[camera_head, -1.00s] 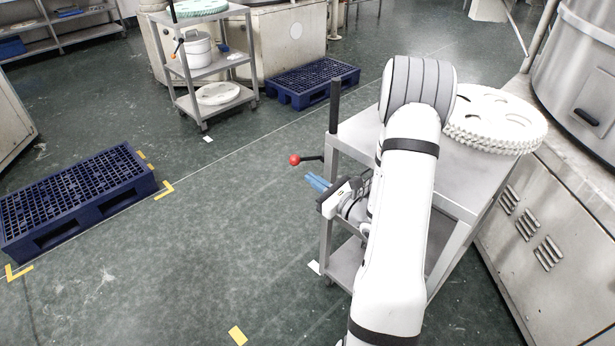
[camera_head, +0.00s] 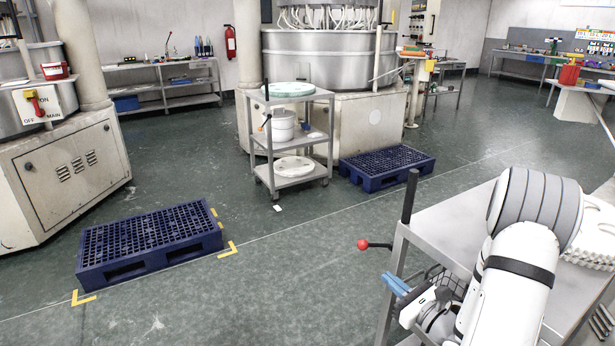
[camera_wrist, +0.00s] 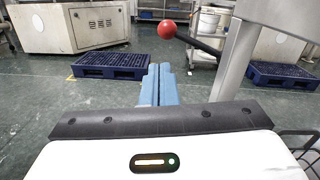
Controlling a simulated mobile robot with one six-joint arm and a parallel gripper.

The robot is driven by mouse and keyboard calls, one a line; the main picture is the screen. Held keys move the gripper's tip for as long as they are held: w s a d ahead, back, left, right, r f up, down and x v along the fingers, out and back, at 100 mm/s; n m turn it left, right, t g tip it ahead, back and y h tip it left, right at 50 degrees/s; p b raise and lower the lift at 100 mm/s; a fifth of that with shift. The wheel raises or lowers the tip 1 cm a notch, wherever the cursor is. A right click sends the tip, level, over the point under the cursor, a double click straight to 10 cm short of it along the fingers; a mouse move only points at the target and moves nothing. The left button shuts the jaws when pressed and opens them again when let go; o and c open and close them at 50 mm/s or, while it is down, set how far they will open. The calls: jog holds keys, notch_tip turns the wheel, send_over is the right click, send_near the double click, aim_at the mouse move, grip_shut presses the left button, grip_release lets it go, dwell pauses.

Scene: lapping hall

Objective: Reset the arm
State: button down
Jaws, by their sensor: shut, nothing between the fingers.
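My gripper (camera_head: 396,284) is at the lower right of the head view, beside the left edge of a grey metal cart (camera_head: 450,228). In the wrist view my gripper (camera_wrist: 159,86) points away from me, its two blue fingers together with nothing between them. A lever with a red ball knob (camera_head: 363,244) sticks out from the cart just beyond the fingers. The red knob (camera_wrist: 169,29) is apart from the fingertips in the wrist view. My white arm covers part of the cart top.
A blue pallet (camera_head: 150,240) lies at the left between yellow floor marks, another blue pallet (camera_head: 388,165) farther back. A second cart (camera_head: 291,140) carries a white bucket (camera_head: 283,126) and discs. The middle floor is clear.

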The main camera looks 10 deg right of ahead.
jog(key=s+a+r+n+g+y+p, duration=0.2)
jog(key=s+a+r+n+g+p, duration=0.35)
jog(key=a+r+n+g, duration=0.35)
jog(key=s+a+r+n+g+y+p, duration=0.2)
jog(key=s+a+r+n+g+p, duration=0.45)
jog(key=a, duration=0.45)
jog(key=s+d+r+n+h+p, duration=0.3)
jog(key=s+r+n+h+p, duration=0.1)
jog(key=r+n+h, duration=0.2)
jog(key=s+d+r+n+t+h+p, duration=0.1)
jog(key=s+d+r+n+h+p, duration=0.2)
jog(key=r+n, duration=0.5)
notch_tip(320, 180, up, 2)
jog(key=s+h+p, duration=0.1)
jog(key=h, duration=0.1)
jog(key=shift+d+h, duration=0.15)
jog(key=shift+h, duration=0.25)
jog(key=shift+s+t, duration=0.15)
jog(key=shift+t, duration=0.1)
